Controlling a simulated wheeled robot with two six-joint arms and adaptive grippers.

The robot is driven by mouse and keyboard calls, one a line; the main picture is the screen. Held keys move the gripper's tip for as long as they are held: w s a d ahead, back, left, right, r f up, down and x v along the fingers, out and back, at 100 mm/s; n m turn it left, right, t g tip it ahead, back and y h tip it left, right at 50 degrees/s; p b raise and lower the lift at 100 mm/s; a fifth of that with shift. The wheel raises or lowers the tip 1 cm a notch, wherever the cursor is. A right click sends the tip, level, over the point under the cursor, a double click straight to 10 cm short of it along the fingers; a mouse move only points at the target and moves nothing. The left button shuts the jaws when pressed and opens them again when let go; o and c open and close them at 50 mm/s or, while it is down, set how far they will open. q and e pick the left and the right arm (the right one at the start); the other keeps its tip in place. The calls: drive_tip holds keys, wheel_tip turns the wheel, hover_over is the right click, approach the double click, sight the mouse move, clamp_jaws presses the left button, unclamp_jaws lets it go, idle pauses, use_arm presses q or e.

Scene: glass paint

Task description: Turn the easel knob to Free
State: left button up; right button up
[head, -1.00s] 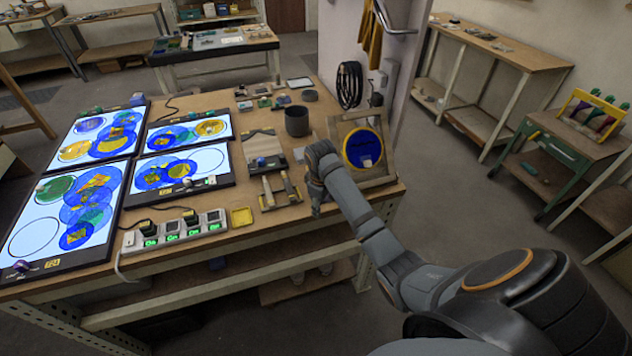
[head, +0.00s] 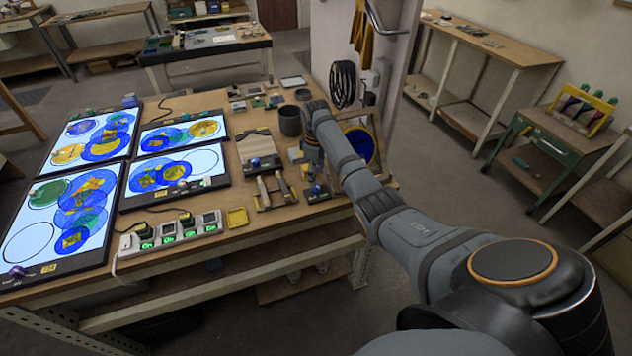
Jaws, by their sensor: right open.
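The easel (head: 346,125) stands at the right end of the bench, a wooden frame with a blue disc (head: 361,146). My right arm covers its left and lower parts. My right gripper (head: 311,168) points down over the bench, just left of the easel, and is open. Below it sits a small dark block with a blue top (head: 316,192). I cannot tell whether this block carries the easel knob, and I cannot read any Free mark. My left gripper is out of view.
Left of the gripper lie a wooden rack with tools (head: 275,192) and a dark cup (head: 290,120). Lit panels (head: 90,148) fill the bench's left side, with a power strip (head: 168,233) in front. A black cable coil (head: 343,83) hangs behind the easel.

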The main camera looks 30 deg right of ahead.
sight(316, 188)
drive_tip(key=shift+f, duration=2.3)
clamp_jaws()
